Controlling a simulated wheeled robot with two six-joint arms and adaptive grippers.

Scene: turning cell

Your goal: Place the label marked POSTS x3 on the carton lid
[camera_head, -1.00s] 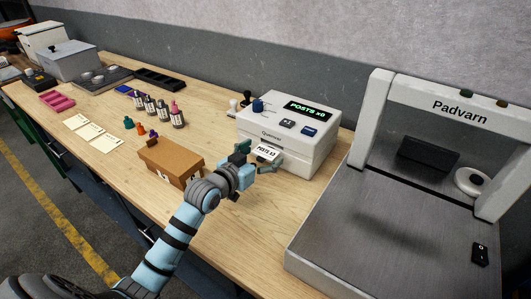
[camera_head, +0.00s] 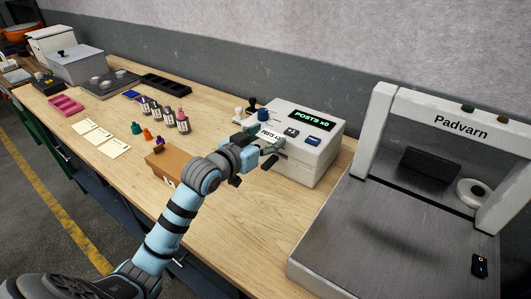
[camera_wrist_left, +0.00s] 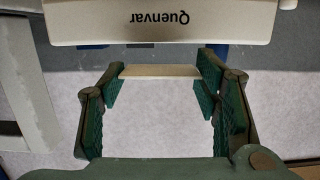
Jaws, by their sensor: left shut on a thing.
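The white label marked POSTS x3 (camera_head: 269,133) is held at the front of the label printer, partly hidden by my gripper. My left gripper (camera_head: 266,146) is shut on the label. In the left wrist view, the label (camera_wrist_left: 160,71) shows nearly edge-on as a pale strip between the two green-padded fingertips (camera_wrist_left: 160,82). The brown carton (camera_head: 163,160) stands on the bench left of the gripper, partly hidden behind my left arm; part of its lid shows. My right gripper is not in view.
The white printer (camera_head: 312,156), with a display reading POSTS x0, is close behind the gripper. A large machine marked Padvarn (camera_head: 380,210) stands at right. The bench front is clear.

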